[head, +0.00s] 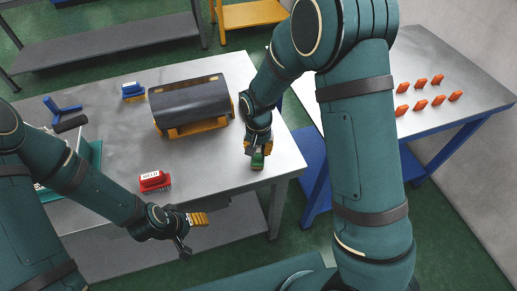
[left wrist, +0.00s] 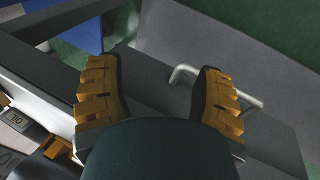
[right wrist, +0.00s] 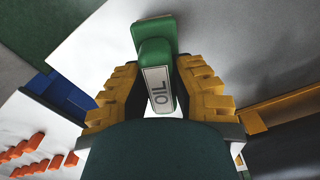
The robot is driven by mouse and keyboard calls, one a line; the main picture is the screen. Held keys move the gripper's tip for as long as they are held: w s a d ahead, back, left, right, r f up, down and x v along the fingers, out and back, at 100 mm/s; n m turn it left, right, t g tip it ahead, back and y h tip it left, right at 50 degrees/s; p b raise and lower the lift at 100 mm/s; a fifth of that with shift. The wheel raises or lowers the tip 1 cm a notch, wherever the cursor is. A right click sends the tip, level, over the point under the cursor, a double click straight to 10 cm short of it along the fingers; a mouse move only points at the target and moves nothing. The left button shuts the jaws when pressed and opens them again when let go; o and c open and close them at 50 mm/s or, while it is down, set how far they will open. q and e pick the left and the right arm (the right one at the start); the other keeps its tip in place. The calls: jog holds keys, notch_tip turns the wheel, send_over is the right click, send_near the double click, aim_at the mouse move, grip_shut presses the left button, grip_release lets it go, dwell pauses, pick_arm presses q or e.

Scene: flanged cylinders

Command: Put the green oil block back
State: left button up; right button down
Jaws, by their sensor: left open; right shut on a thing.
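The green oil block (head: 258,159) is at the front right of the grey table in the head view. In the right wrist view the green block (right wrist: 154,45) shows a white label reading OIL. My right gripper (head: 258,148) is shut on it, with a yellow finger on each side of the block. I cannot tell whether the block touches the table. My left gripper (head: 196,219) is open and empty, past the table's front edge. In the left wrist view my left gripper's fingers (left wrist: 158,95) stand wide apart with nothing between them.
A dark cylinder (head: 190,100) lies on yellow supports on the table (head: 120,100). A red WELD block (head: 154,180) and a blue block (head: 132,90) stand near it. Blue and black items (head: 68,115) are at the left. Several orange pieces (head: 420,83) stand on the right table (head: 440,60).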

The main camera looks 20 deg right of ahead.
jog(key=shift+f, duration=0.15)
jog(key=c, duration=0.9)
grip_release()
jog(key=shift+f, duration=0.1)
jog(key=shift+c, duration=0.2)
jog(key=shift+r, duration=0.6)
notch_tip(320, 180, up, 11)
jog(key=p, duration=0.1)
jog(key=shift+p, duration=0.35)
